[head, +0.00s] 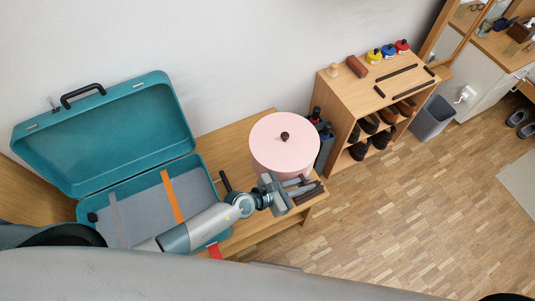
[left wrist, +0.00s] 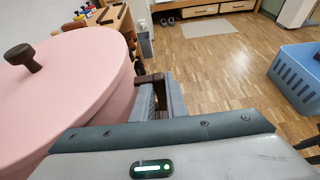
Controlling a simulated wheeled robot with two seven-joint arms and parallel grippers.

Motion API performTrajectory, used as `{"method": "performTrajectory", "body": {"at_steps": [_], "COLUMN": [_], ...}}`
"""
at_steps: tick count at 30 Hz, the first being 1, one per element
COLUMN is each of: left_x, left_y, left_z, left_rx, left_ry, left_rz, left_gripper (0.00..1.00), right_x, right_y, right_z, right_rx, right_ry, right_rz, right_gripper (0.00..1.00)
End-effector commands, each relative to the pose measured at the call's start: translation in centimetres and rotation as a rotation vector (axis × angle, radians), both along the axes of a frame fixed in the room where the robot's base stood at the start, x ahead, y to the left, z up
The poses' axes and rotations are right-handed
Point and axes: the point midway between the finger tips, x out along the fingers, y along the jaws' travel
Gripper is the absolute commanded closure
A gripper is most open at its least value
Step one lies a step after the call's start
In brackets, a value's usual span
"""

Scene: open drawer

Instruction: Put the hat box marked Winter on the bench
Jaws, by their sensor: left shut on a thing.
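A round pink hat box (head: 283,146) with a dark brown lid knob is over the right part of the wooden bench (head: 232,141). I see no Winter marking on its visible faces. I cannot tell whether its base touches the bench. It fills the left of the left wrist view (left wrist: 62,85). My left gripper (head: 300,188) is at the box's near right side. Its fingers (left wrist: 160,98) are shut on a dark brown handle (left wrist: 151,79) that looks fixed to the box's side. My right gripper is not in view.
An open teal suitcase (head: 186,122) with an orange strap lies on the bench's left. Behind the box stand dark bottles (head: 316,115). A shoe shelf (head: 342,93), a grey bin (head: 433,118) and a blue crate (left wrist: 298,75) stand on the floor. Open floor lies right of the bench.

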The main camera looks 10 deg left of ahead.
Motion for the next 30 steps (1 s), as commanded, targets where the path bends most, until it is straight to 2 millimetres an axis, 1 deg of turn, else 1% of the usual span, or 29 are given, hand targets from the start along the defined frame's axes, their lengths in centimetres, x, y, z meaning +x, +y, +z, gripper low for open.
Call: {"method": "performTrajectory", "body": {"at_steps": [1,5,9,14,24,30], "left_x": [-0.4,-1.3,-1.7,-1.9,-1.9,-1.2], "left_y": [-0.2,-0.5,-0.7,-0.7,-0.7,-0.2], "left_z": [-0.7,-2.3,-2.9,-3.2,-3.2,-4.0], "left_rx": [0.0,0.002,-0.001,-0.001,-0.002,-0.001], "left_ry": [-0.003,-0.006,-0.009,-0.007,-0.008,-0.009], "left_rz": [0.001,0.001,-0.001,0.002,0.002,0.001], "left_gripper": [1.0,1.0,1.0,1.0,1.0,1.0], "right_x": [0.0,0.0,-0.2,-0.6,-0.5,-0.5], "right_y": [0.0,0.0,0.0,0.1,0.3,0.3], "right_z": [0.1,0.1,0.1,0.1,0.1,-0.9], "right_rx": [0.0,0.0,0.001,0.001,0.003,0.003], "right_ry": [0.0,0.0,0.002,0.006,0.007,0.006], "right_rz": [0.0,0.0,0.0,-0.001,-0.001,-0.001], "right_gripper": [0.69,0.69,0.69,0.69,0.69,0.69]}}
